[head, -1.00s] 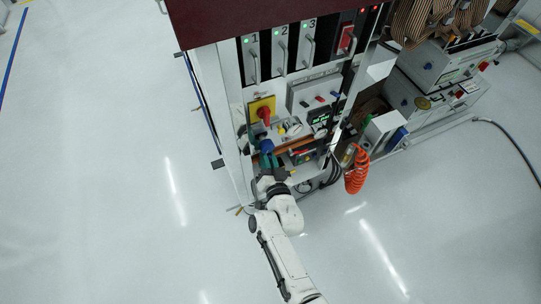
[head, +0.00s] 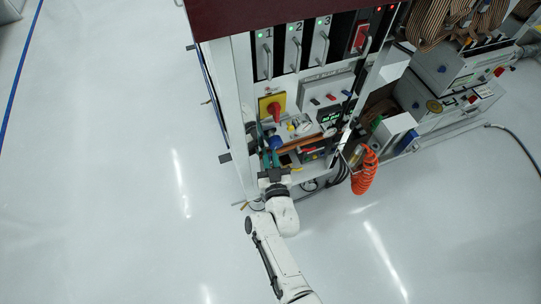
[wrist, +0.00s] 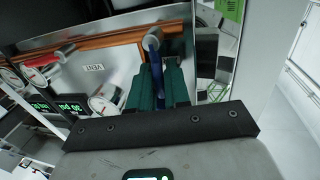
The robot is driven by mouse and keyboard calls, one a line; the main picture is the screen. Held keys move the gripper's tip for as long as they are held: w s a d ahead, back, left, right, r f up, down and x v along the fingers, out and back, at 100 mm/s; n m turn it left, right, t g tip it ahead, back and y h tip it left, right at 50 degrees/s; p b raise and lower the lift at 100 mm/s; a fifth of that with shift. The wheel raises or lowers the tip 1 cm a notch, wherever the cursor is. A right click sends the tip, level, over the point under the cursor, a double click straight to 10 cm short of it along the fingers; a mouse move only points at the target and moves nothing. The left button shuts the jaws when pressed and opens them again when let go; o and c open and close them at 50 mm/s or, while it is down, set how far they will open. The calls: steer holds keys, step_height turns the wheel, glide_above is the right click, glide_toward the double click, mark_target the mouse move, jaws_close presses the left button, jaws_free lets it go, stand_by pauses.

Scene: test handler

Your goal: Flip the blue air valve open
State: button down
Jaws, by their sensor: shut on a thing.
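The blue air valve lever (wrist: 152,43) shows in the wrist view, at the end of a copper pipe fitting. It points down the picture, between the green fingers of my gripper (wrist: 158,80). My gripper is shut on the lever, and the fingers hide its lower part. In the head view my gripper (head: 270,160) reaches the lower left of the test cabinet's panel, below the red rotary switch. The lever (head: 275,142) is small there, a blue patch just above the fingers.
A copper pipe (wrist: 100,40) runs beside the lever, with gauges (wrist: 45,68) and green displays (wrist: 72,103) to the left. A red switch on a yellow plate (head: 272,107) sits above. An orange coiled hose (head: 364,170) hangs at right. Floor to the left is clear.

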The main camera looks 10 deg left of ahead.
steer(key=shift+f, duration=0.1)
steer(key=c, duration=1.2)
jaws_free()
steer(key=shift+c, duration=0.2)
steer(key=shift+s, duration=0.1)
steer(key=p+v, duration=0.5)
steer(key=v, duration=0.5)
steer(key=shift+s+d, duration=0.15)
steer(key=shift+s, duration=0.2)
